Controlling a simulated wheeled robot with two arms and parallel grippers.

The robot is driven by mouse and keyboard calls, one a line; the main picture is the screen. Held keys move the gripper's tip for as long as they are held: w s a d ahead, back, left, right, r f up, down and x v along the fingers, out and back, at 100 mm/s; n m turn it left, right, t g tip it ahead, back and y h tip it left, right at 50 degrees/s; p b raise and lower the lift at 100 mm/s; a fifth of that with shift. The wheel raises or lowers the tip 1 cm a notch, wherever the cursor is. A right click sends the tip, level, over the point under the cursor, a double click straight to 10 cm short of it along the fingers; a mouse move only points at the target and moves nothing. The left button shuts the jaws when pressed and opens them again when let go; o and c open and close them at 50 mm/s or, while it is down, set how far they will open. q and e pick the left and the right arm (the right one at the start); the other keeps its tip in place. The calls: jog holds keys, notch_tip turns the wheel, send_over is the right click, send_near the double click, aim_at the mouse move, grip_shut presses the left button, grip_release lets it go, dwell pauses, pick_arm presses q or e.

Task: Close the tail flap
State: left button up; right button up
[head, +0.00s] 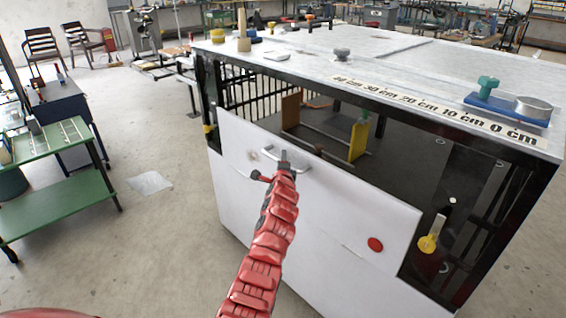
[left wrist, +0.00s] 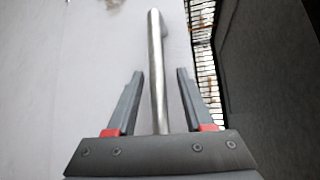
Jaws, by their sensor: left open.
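The tail flap is a white panel (head: 325,212) on the front of a large white-topped, black-framed box. The box's dark inside shows above and beside the flap. A metal bar handle (head: 296,166) is near the flap's upper left; a red disc (head: 375,244) is at its lower right. My left gripper (head: 284,157) is at the handle. In the left wrist view my left gripper (left wrist: 160,72) is open, with the handle bar (left wrist: 156,60) between its fingers and gaps on both sides. My right gripper is not in view.
A yellow knobbed part (head: 430,240) is at the opening's right side. Brown and yellow plates (head: 358,140) stand inside. The box top (head: 400,60) carries a centimetre scale and small items. A green table (head: 50,180) stands at left; the floor between is mostly clear.

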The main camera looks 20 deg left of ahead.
pick_arm(q)
jog(key=shift+s, duration=0.1)
jog(key=shift+s+d+r, duration=0.15)
jog(key=shift+s+r, duration=0.05)
jog(key=shift+s, duration=0.05)
jog(key=v, duration=1.6)
jog(key=shift+s+d, duration=0.2)
jog(key=shift+s, duration=0.05)
